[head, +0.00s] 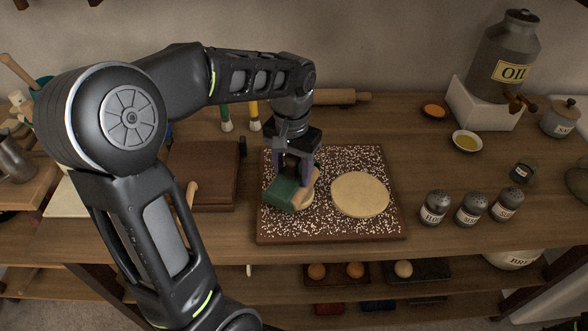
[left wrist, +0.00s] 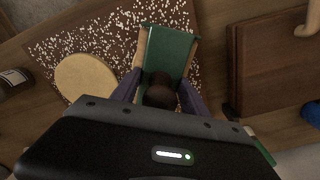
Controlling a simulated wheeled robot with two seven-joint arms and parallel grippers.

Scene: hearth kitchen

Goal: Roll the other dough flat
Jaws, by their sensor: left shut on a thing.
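A flat round of pale dough (head: 360,194) lies on the right part of the flour-speckled brown board (head: 330,230); it also shows in the left wrist view (left wrist: 87,78). My left gripper (head: 293,178) is shut on a green tool (head: 281,192) with tan wooden edges, over the left part of the board. In the left wrist view the fingers are around the dark brown knob (left wrist: 160,92) of the green tool (left wrist: 168,50). A little pale dough seems to show under the tool's right edge; most of it is hidden. My right gripper is out of view.
A wooden rolling pin (head: 340,97) lies behind the board near the wall. A brown wooden box (head: 203,172) is left of the board. Several shakers (head: 436,207) stand to the right, with small bowls (head: 466,141) and an oil can (head: 503,60) farther back.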

